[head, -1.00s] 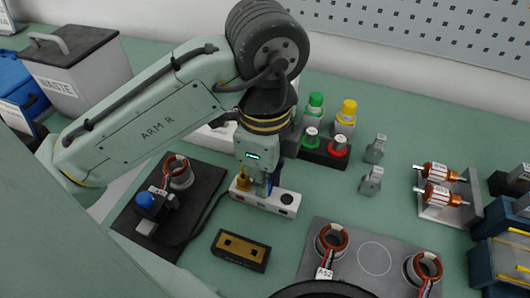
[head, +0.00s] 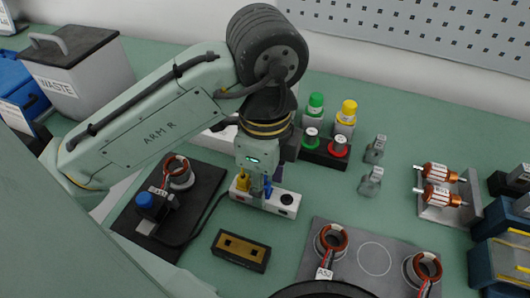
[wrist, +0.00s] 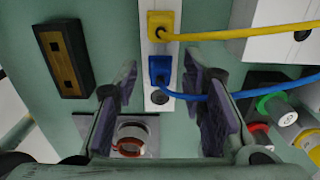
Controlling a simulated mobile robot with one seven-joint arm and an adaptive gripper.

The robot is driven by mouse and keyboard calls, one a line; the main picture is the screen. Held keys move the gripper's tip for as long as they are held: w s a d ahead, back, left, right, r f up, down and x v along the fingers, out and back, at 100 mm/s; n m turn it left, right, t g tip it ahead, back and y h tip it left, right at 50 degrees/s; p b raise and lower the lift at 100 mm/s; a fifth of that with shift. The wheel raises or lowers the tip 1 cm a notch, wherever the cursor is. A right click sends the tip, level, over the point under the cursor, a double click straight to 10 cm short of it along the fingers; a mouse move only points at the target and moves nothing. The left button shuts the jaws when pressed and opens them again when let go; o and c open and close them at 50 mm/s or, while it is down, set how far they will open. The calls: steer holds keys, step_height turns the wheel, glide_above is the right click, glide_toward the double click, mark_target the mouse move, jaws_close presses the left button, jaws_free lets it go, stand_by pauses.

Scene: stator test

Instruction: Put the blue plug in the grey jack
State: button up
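The blue plug (head: 267,189) stands on a white socket strip (head: 278,207), right of a yellow plug (head: 243,181). A dark grey round jack (head: 287,199) is at the strip's right end. In the wrist view, the blue plug (wrist: 160,71) lies between the yellow plug (wrist: 161,25) and the dark jack (wrist: 161,97), with its blue cable leading right. My gripper (wrist: 160,72) is open, its purple-padded fingers apart on either side of the blue plug in the picture. I cannot tell whether the fingertips reach down to the plug's height. In the head view, my gripper is just above the strip, partly hidden.
A black box with a tan slotted top (head: 241,250) lies in front of the strip. A dark mat (head: 190,235) holds a coil and a blue-button device at left. Green, yellow and red-topped parts (head: 325,130) stand behind. A grey coil plate (head: 378,238) is at front right.

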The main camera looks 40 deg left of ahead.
steer(key=shift+r, duration=0.1)
step_height(320, 180, up, 12)
stand_by(0.5)
